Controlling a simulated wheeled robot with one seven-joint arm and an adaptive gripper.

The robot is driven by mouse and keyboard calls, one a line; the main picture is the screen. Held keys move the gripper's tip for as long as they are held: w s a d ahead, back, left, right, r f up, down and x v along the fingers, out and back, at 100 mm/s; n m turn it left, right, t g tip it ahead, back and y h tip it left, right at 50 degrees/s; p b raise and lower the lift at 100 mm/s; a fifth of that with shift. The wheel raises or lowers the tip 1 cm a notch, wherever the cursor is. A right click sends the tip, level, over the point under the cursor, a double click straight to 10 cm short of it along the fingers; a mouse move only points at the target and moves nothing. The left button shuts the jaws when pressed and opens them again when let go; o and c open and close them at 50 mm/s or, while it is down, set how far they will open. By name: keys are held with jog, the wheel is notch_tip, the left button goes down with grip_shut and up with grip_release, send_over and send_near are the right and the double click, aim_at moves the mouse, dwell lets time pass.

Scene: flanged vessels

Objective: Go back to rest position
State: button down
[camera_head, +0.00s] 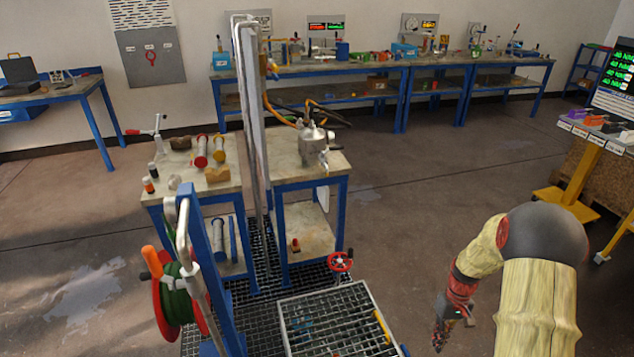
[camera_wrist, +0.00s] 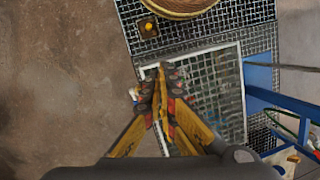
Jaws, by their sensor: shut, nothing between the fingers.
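My gripper (camera_head: 440,336) hangs at the lower right in the head view, pointing down over the bare floor, to the right of the grated platform. In the wrist view my gripper (camera_wrist: 161,78) has its two yellow and dark fingers meeting at the tips. It is shut with nothing between the fingers. My arm bends down to it in its pale, wrapped cover at the right of the head view.
The grated platform (camera_head: 333,322) and a red handwheel (camera_head: 340,261) stand left of my gripper. Beyond are two blue-legged tables with a metal vessel (camera_head: 313,142). A hose reel (camera_head: 175,297) stands at lower left. A yellow stand (camera_head: 566,200) is at right. Central floor is clear.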

jog(key=s+a+r+t+p, duration=0.1)
jog(key=s+a+r, duration=0.5)
jog(key=r, duration=0.7)
jog(key=s+a+r+t+h, duration=0.1)
jog(key=s+a+r+t, duration=0.3)
jog(key=s+r, duration=0.4)
jog(key=s+a+r+t+p, duration=0.1)
jog(key=s+a+r+t, duration=0.2)
jog(key=r, duration=1.7)
jog(key=s+a, duration=0.4)
jog(key=shift+a+m+p, duration=0.35)
jog(key=shift+m, duration=0.05)
